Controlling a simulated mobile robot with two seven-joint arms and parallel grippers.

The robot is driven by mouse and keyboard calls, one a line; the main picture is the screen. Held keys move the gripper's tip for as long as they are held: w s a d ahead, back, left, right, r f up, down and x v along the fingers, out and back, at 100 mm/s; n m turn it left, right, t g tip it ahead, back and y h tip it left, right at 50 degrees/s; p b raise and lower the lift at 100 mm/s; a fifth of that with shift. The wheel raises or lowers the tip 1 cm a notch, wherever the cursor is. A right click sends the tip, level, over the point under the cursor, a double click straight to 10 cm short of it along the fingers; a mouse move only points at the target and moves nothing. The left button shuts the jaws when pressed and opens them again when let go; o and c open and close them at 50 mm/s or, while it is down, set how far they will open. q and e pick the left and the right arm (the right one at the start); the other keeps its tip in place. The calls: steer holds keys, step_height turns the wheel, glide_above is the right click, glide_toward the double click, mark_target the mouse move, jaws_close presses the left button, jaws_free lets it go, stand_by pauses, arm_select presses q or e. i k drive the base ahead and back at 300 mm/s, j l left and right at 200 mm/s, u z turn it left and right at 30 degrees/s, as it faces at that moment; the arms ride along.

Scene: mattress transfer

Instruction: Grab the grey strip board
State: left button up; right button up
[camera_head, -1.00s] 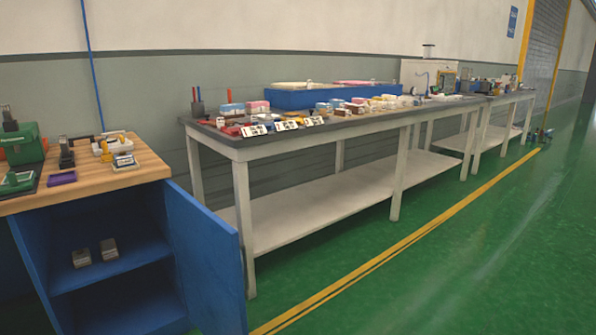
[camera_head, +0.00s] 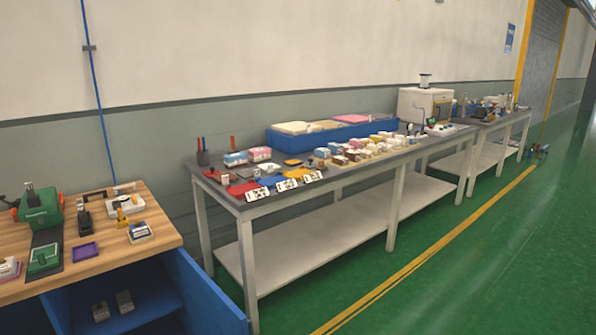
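I cannot single out a grey strip board with certainty. On the wooden workbench (camera_head: 110,262) at the left, a dark grey flat strip (camera_head: 45,241) lies in front of a green machine (camera_head: 39,209), with a green item (camera_head: 44,257) on it. A small pale grey flat piece with a yellowish edge (camera_head: 140,231) lies near the bench's right side. Neither of my grippers is in view.
A purple tray (camera_head: 86,252) and a white tray (camera_head: 125,207) are on the bench. Below, a blue cabinet door (camera_head: 207,300) stands open. A long table (camera_head: 225,204) holds small boxes and a blue bin (camera_head: 335,136). Green floor (camera_head: 490,260) is clear at the right.

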mark_target(125, 305)
steer(key=u, duration=0.35)
steer(key=i+l+u, duration=0.1)
steer(key=l+u, duration=0.25)
steer(key=i+l+u, duration=0.1)
steer(key=u, duration=0.25)
steer(key=l+u, duration=0.7)
steer(key=l, duration=1.45)
steer(key=k+u, duration=0.05)
